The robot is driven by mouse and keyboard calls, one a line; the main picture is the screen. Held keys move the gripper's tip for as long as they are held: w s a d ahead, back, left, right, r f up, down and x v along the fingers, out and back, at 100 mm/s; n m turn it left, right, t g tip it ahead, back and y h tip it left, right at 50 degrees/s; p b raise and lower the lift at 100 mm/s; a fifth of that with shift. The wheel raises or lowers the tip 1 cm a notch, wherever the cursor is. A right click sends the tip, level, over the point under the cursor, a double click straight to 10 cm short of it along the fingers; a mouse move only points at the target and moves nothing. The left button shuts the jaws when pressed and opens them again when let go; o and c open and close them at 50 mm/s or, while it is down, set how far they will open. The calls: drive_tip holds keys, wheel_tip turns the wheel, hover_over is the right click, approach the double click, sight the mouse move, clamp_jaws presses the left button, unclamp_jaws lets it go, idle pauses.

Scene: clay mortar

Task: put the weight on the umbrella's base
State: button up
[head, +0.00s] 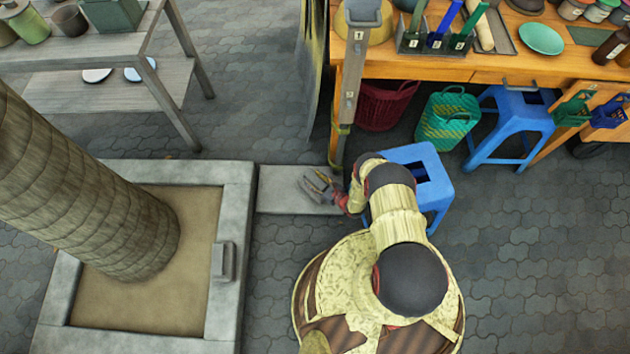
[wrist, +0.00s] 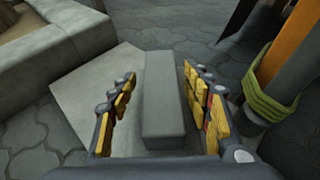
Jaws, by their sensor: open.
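A long grey block (wrist: 165,95), which looks like the weight, is between the fingers of my gripper (wrist: 160,110) in the wrist view. The fingers are open, with a gap on each side of the block. A pale flat slab (wrist: 95,85) lies below and left of the block; whether they touch is unclear. In the head view my gripper (head: 322,184) is over the right end of the slab (head: 275,190), and the block is hard to make out there. I cannot tell for sure which piece is the umbrella's base; dark folded cloth (head: 313,60) hangs above the slab.
A sand-filled planter (head: 238,200) with a thick trunk adjoins the slab's left end; a small grey piece (head: 223,262) sits on its rim. A strapped orange post (wrist: 285,65) stands close right of my gripper. Blue stools (head: 425,168) and a workbench (head: 450,65) are at right.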

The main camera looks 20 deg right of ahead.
sight(325, 188)
drive_tip(key=p+v, duration=0.2)
drive_tip(key=v, duration=0.5)
drive_tip(key=shift+w+p, duration=0.1)
drive_tip(key=shift+p, duration=0.25)
drive_tip(key=shift+s+d+r, duration=0.1)
drive_tip(key=shift+s, duration=0.2)
